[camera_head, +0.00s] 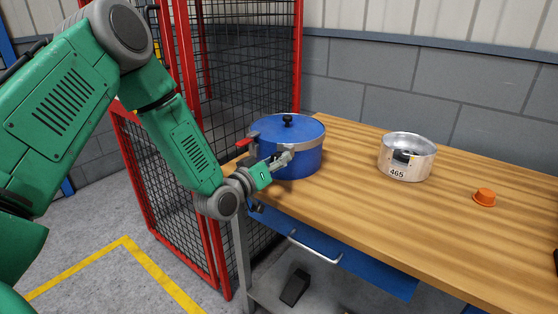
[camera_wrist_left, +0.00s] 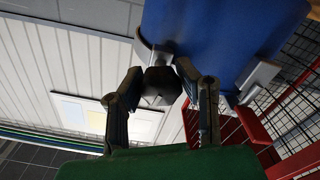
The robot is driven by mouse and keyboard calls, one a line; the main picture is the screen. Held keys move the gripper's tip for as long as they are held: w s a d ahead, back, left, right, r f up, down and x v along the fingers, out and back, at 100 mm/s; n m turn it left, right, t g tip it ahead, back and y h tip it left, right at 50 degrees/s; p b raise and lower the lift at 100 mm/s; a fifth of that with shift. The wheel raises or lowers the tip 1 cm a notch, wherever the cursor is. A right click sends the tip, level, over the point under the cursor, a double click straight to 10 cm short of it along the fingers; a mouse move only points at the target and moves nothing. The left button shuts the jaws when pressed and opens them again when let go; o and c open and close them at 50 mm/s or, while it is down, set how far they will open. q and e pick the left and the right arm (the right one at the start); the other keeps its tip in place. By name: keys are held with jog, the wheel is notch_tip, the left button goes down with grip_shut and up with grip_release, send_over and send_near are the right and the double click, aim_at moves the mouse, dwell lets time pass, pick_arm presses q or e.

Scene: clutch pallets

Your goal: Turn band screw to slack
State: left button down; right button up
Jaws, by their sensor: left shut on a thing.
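A blue drum-like pot (camera_head: 300,163) with a blue lid and black top knob stands on the workbench. A metal band (camera_head: 312,146) runs around its upper part. My left gripper (camera_head: 284,158) reaches to the front of the pot at band height. In the left wrist view, its two fingers (camera_wrist_left: 160,82) are closed on a dark, blocky screw head, the band screw (camera_wrist_left: 161,88), beside the blue wall (camera_wrist_left: 215,35). A red lever (camera_head: 242,143) sticks out at the pot's left side. My right gripper is out of view.
A silver pot marked 465 (camera_head: 406,160) and an orange cap (camera_head: 484,197) stand to the right on the wooden workbench (camera_head: 350,210). A red-framed mesh cage (camera_head: 246,60) stands close behind and left of the bench. The bench's middle front is clear.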

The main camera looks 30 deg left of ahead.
pick_arm(q)
jog(key=shift+s+f+n, duration=0.2)
jog(key=shift+f+n, duration=0.25)
jog(key=shift+n, duration=0.65)
jog(key=c, duration=1.1)
grip_release()
jog(key=shift+w+r, duration=0.1)
jog(key=shift+r, duration=0.05)
jog(key=shift+r, duration=0.1)
jog(key=s, duration=0.8)
jog(key=s+a, duration=0.1)
jog(key=s, duration=0.3)
jog(key=shift+a, duration=0.1)
